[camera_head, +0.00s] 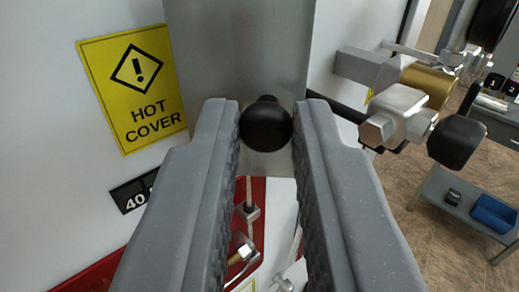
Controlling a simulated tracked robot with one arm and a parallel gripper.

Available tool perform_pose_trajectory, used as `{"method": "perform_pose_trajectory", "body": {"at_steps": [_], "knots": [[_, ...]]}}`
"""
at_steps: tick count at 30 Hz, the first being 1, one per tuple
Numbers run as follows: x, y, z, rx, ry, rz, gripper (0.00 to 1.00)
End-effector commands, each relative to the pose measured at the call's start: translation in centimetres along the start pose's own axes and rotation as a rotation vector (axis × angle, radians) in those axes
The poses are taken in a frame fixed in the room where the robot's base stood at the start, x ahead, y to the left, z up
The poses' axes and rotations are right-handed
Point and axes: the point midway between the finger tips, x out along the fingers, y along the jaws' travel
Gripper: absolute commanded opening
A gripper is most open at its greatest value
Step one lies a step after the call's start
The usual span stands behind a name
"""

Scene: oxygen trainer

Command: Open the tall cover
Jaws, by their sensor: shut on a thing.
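The tall cover (240,45) is a grey metal plate at the top centre, running out of the picture at the top. A round black knob (266,126) sits near its lower end. My gripper (267,122) is shut on the knob, with one grey finger on each side of it. Below the cover, between my fingers, a red-and-white panel with small metal fittings (242,250) shows. My fingers hide part of the panel.
A yellow "HOT COVER" sign (133,88) and a black "40" label (131,195) are on the white wall at left. A brass-and-steel valve (405,115) with a black knob juts out close at right. A cart with a blue bin (493,216) stands on the floor beyond.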

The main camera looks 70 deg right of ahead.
Motion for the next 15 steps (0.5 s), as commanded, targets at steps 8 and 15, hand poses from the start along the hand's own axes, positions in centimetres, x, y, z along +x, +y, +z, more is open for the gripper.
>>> {"method": "perform_pose_trajectory", "body": {"at_steps": [8, 15], "knots": [[-0.5, -1.1, -0.1, 0.003, 0.003, 0.152, 0.00], [-0.7, -1.8, -0.1, 0.006, 0.004, 0.260, 0.00]]}}
